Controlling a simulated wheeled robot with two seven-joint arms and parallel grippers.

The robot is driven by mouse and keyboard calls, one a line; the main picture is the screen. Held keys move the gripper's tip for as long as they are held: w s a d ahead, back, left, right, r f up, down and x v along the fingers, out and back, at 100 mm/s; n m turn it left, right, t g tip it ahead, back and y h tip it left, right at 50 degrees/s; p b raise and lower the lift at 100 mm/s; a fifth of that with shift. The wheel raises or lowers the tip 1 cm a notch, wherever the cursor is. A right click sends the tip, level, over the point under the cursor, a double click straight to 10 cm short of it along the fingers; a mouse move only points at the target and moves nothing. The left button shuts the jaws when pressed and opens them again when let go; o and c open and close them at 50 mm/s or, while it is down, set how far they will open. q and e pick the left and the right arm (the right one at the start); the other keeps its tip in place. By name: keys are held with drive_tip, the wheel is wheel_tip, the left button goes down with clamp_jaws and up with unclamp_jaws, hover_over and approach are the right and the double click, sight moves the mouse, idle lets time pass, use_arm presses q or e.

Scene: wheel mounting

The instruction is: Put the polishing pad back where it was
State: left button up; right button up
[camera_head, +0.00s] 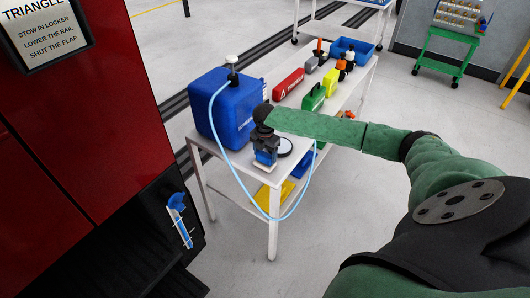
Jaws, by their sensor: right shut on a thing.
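My right gripper (265,162) is at the near end of the long white table (225,168), pointing down, at the table top in front of the blue canister. It is shut on a small pale thing (265,167), which I take to be the polishing pad. The fingers hide most of it, and I cannot tell whether it touches the table. My left gripper is not in view.
A blue canister (223,112) with a pale blue hose (262,219) looping past the table edge stands close by. A red case (289,83), green case (313,98) and blue bin (352,51) stand farther back. A red vehicle body (85,130) is at left.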

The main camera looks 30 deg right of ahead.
drive_tip(key=shift+f, duration=0.25)
drive_tip(key=o, duration=0.9)
drive_tip(key=shift+r, duration=0.1)
